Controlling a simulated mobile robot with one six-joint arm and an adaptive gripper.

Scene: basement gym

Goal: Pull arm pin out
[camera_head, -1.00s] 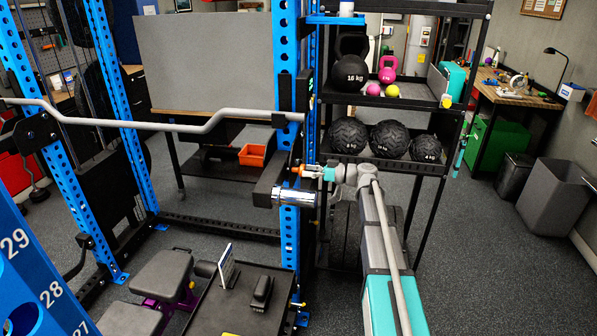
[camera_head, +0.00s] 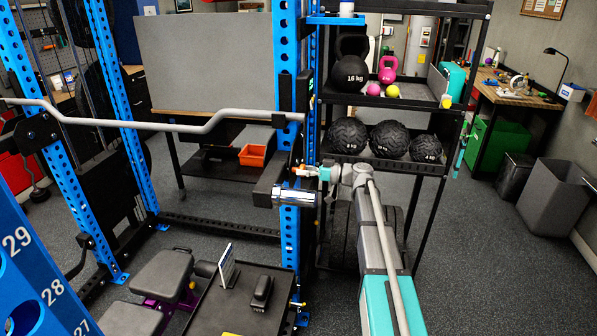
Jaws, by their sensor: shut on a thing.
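My gripper (camera_head: 310,171) is at the blue rack upright in the middle of the view, at the end of my arm coming from the lower right. It is shut on a small orange pin (camera_head: 298,170) at the upright's side. The pin's inner end is hidden by the dark bracket. A black arm with a chrome sleeve (camera_head: 294,197) crosses the blue upright (camera_head: 290,240) just below the gripper. I cannot tell how far the pin sits in its hole.
A rack shelf (camera_head: 425,167) with several black balls stands behind my gripper. A curved grey bar (camera_head: 180,126) lies across the rack at left. A black tray table (camera_head: 230,312) with a small dark object (camera_head: 262,292) stands below. The floor (camera_head: 470,270) at right is clear.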

